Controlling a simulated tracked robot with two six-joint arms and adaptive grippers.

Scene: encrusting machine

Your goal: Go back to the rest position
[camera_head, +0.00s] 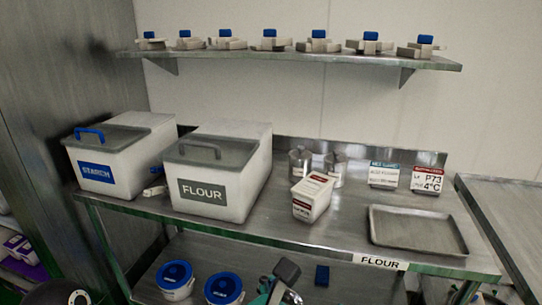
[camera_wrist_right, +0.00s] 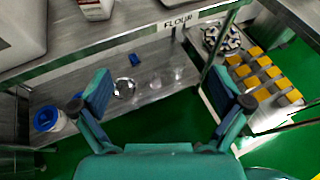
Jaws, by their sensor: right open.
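My right gripper (camera_wrist_right: 161,84) is open and empty in the right wrist view. Its two teal and dark-blue fingers are spread wide, in front of the steel table's lower shelf. Parts of teal and dark fingers show at the bottom edge of the head view, below the table top. The fingers appear apart from the table and the things on it. My left gripper cannot be made out in either view.
The steel table (camera_head: 340,231) holds a starch bin (camera_head: 125,165), a flour bin (camera_head: 228,165), a small labelled carton (camera_head: 312,197) and a tray (camera_head: 415,232). Blue-lidded tubs (camera_head: 175,279) stand below. Yellow-topped items (camera_wrist_right: 265,75) stand at right.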

